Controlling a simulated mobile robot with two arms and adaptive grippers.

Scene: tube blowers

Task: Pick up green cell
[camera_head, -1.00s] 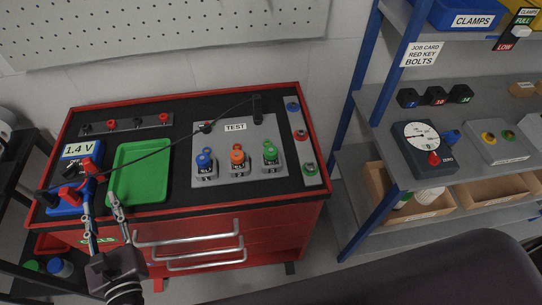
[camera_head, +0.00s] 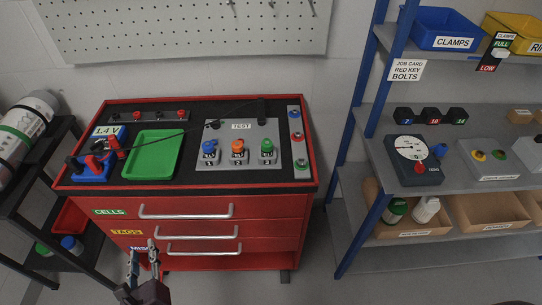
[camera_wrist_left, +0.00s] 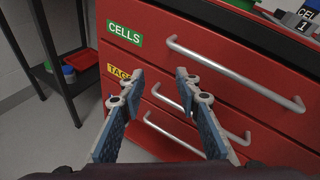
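The green cell (camera_head: 267,150) stands upright in the right-hand place of the grey test plate (camera_head: 238,128) on the red cabinet, in the head view. An orange cell (camera_head: 238,151) and a blue cell (camera_head: 209,152) stand in a row to its left. My left gripper (camera_head: 143,250) is open and empty in front of the cabinet's drawers, well below and left of the green cell. In the left wrist view its fingers (camera_wrist_left: 160,80) point at the drawer fronts, with a gap between them. My right gripper is not in view.
A green tray (camera_head: 152,156) and a blue 1.4 V unit (camera_head: 95,165) with a black cable sit on the cabinet top. The drawer marked CELLS (camera_head: 112,212) is closed, with a bar handle (camera_head: 186,213). A shelf rack (camera_head: 400,100) stands at right.

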